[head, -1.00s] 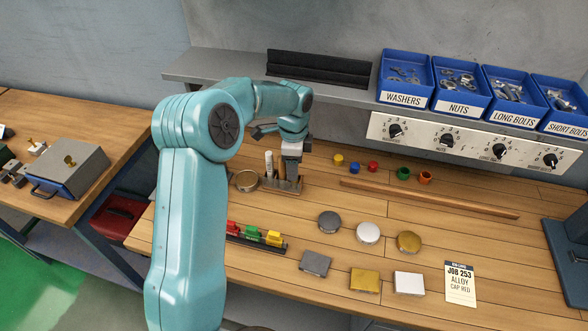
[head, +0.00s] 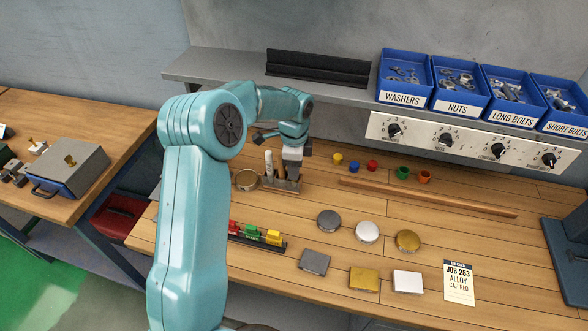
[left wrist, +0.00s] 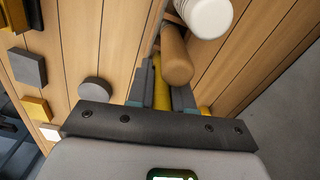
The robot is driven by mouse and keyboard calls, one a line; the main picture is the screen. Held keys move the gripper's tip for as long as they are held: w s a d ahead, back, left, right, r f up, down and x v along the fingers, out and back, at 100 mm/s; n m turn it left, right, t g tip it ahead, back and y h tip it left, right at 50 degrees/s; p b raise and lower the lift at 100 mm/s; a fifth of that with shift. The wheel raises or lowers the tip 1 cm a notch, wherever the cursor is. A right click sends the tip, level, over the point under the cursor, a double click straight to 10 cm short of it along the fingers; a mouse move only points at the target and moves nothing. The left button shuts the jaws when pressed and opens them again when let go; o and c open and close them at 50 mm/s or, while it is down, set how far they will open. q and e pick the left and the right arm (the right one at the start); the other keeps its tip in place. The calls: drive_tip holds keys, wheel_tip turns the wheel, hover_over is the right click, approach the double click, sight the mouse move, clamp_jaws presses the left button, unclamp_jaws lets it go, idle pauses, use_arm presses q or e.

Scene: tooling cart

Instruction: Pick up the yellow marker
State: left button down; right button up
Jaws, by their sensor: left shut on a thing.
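My left gripper (head: 291,158) is over the right part of a small tool holder (head: 290,186) at the back left of the bench. In the left wrist view its two fingers (left wrist: 162,97) are shut on a yellow shaft, the yellow marker (left wrist: 162,92). The marker appears to stand in the holder; its lower end is hidden. A wooden handle (left wrist: 176,58) and a white-topped item (left wrist: 208,16) stand close beside it. In the head view the gripper hides the marker. My right gripper is not in view.
A round brass-rimmed dish (head: 246,180) is left of the holder. Coloured caps (head: 355,167) and a wooden strip (head: 428,198) lie to the right. A shelf (head: 225,68) with blue bins (head: 404,75) runs above. A rack of coloured blocks (head: 257,237) is in front.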

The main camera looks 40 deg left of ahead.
use_arm(q)
wheel_tip(320, 180, up, 20)
drive_tip(key=shift+f, duration=0.2)
drive_tip(key=shift+w, duration=0.15)
idle(0.6)
